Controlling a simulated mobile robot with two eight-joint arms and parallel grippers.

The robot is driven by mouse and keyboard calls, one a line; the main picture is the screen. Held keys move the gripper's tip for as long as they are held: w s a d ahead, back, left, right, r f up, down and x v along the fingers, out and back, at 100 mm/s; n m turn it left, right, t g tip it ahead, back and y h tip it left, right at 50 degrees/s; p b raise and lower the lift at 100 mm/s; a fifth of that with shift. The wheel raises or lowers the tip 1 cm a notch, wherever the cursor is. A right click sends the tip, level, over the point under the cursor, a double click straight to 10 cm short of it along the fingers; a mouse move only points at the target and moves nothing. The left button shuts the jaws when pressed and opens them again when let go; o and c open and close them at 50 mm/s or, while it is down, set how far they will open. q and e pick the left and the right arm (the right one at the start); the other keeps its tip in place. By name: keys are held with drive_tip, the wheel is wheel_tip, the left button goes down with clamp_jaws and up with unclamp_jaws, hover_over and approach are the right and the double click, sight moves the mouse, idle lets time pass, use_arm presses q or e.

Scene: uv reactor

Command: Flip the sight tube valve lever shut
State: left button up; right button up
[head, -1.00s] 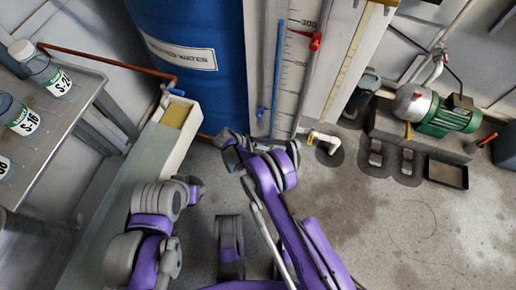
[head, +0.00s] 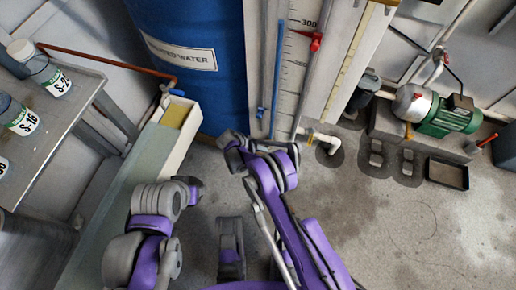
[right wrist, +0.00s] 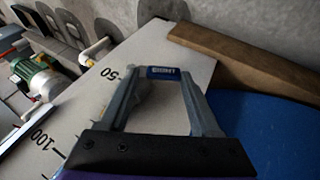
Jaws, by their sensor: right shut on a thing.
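In the right wrist view, my right gripper (right wrist: 165,82) has its two grey fingertips against a small blue lever piece (right wrist: 166,73) with white lettering that reads SIGHT. The gripper is shut on this piece, in front of the white scale panel (right wrist: 88,118). In the head view, the sight tube (head: 278,70) stands upright with blue in it. A small blue handle (head: 260,112) shows to the left of its lower end. My right wrist covers the area below, and the fingertips are hard to make out there.
A blue water drum (head: 190,65) stands left of the panel. A red pointer (head: 315,42) is on the scale. A bench with bottles (head: 75,85) is at far left.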

drive_tip(key=shift+s+d+r+m+t+y+p, duration=0.15)
drive_tip(key=shift+r+t+y+p, duration=0.15)
drive_tip(key=shift+y, duration=0.55)
drive_tip(key=shift+w+d+r+m+t+y+p, duration=0.1)
drive_tip(key=shift+r+m+t+y+p, duration=0.2)
drive_tip(key=shift+y, duration=0.5)
drive_tip(key=shift+s+d+r+m+t+y+p, duration=0.15)
drive_tip(key=shift+r+y+p, duration=0.25)
drive_tip(key=shift+y, duration=0.45)
drive_tip(key=shift+w+a, duration=0.1)
drive_tip(key=o, duration=1.4)
drive_tip(key=shift+c, duration=0.2)
drive_tip(key=p+v, duration=0.2)
drive_tip(key=v, duration=0.8)
drive_tip(key=shift+r+p, duration=0.3)
drive_tip(key=shift+p, duration=0.05)
